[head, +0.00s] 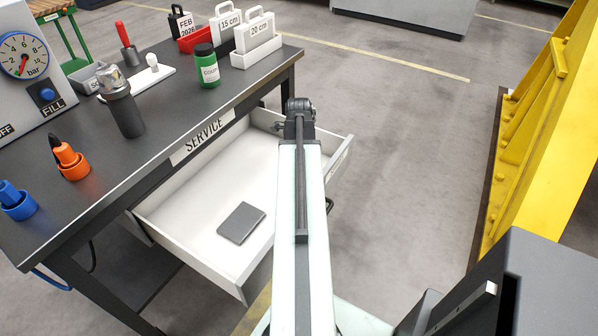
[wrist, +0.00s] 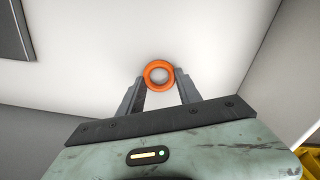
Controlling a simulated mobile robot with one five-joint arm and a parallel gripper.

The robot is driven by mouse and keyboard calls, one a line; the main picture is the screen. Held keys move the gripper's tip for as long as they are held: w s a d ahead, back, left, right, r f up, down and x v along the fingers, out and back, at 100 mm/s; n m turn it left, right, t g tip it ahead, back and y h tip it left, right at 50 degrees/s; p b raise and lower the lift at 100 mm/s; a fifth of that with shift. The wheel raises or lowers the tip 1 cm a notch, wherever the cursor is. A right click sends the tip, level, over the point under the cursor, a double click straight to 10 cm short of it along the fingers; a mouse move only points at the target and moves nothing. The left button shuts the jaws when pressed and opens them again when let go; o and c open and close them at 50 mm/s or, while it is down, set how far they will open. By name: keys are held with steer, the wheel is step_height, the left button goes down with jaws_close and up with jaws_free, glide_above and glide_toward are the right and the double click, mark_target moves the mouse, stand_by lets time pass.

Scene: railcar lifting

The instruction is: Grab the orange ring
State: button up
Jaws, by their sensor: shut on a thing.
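The orange ring (wrist: 147,77) shows in the wrist view, between the two fingertips of my gripper (wrist: 159,80). The fingers touch it at its left and right sides, and my gripper is shut on it. Behind the ring is the white floor of the open drawer (head: 188,205). I cannot tell whether the ring rests on that floor or is held above it. In the head view my arm reaches over the drawer's right part, and the ring is hidden there.
A dark flat block (head: 241,223) lies in the drawer; the drawer walls stand close around my gripper. The dark workbench (head: 150,150) at left carries a green jar (head: 208,70), an orange holder (head: 72,162) and a blue one (head: 17,205). A yellow frame (head: 535,130) stands at right.

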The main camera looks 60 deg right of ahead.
step_height(320, 180, up, 10)
steer(key=p, duration=1)
steer(key=shift+r, duration=0.15)
